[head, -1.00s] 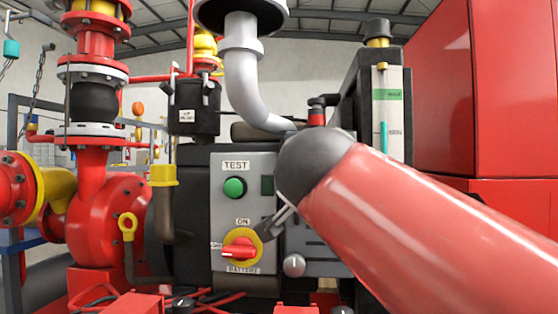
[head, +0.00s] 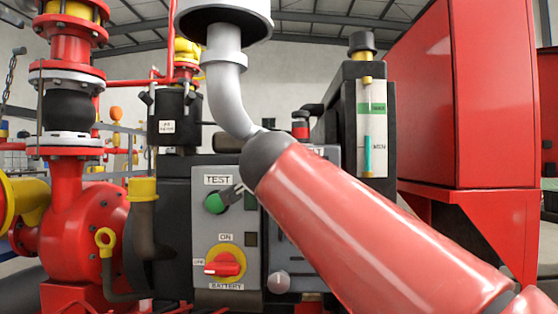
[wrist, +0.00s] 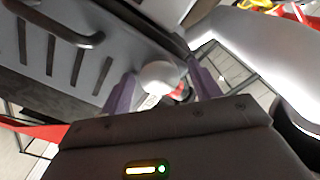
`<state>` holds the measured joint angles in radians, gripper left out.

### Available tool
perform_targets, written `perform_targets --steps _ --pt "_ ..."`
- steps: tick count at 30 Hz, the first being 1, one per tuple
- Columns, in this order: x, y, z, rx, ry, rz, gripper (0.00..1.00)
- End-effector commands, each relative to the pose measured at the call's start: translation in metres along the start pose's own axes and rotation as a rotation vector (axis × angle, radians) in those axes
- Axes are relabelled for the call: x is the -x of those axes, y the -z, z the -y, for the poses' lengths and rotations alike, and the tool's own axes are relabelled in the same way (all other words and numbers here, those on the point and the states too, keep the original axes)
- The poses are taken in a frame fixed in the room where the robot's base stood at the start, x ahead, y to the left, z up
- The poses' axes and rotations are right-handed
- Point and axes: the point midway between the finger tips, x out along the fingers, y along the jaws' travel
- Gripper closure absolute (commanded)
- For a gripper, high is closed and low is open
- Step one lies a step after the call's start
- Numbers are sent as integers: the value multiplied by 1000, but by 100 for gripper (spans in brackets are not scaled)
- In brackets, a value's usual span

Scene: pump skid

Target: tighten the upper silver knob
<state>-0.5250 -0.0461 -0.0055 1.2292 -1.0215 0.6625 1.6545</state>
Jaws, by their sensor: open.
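A pale silver round knob (wrist: 160,75) shows in the wrist view, in the gap between the two purple-grey fingers of my gripper (wrist: 162,78). The fingers are apart, one on each side of it in the picture. I cannot tell whether they touch it or how deep it sits between them. In the head view a silver knob (head: 278,283) shows low on the grey panel, below my arm. No second silver knob shows there; my arm covers the panel above. The tip of my gripper (head: 232,195) shows partly beside the green TEST button (head: 214,204).
A red and yellow BATTERY switch (head: 224,264) sits below the TEST button. A slotted grey panel with a dark handle (wrist: 75,35) is close by in the wrist view. A white pipe (head: 228,100) hangs above, and a red cabinet (head: 470,110) stands at right.

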Motion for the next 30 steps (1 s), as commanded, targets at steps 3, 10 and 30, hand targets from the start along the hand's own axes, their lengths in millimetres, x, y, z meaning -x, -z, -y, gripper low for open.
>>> perform_targets --steps 3,10,30 --pt "0 0 0 0 0 0 38" --pt "0 0 0 0 -1 0 64" --pt "0 -1 -2 160 -2 0 82"
